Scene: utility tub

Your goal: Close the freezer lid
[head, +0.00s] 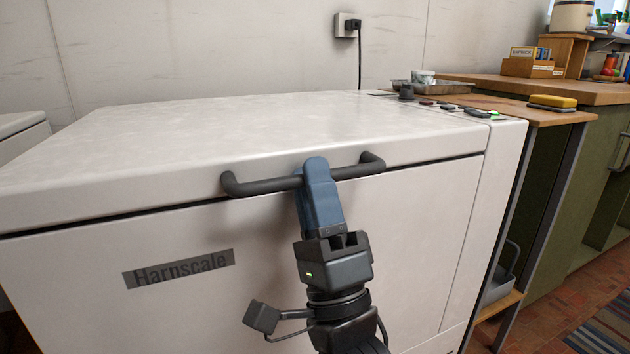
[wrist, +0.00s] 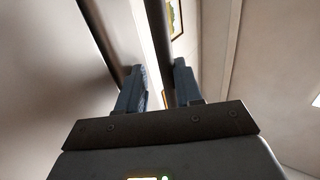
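The white chest freezer's lid (head: 240,125) lies almost level on the freezer body (head: 400,230), with a thin dark seam along the front. A dark bar handle (head: 262,187) is fixed to the lid's front edge. My gripper (head: 317,168) is at the middle of the handle, and its blue finger covers part of the bar. In the wrist view the two fingers of my gripper (wrist: 160,85) stand apart, with a gap between them. A dark bar, seemingly the handle (wrist: 156,25), runs toward that gap. I cannot tell whether the fingers touch it.
Control knobs and buttons (head: 470,111) sit at the freezer's right end. A wooden counter (head: 560,85) and a shelf unit with a yellow sponge (head: 553,101) stand to the right. A wall socket (head: 347,25) with a cord is behind. Tiled floor shows at lower right.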

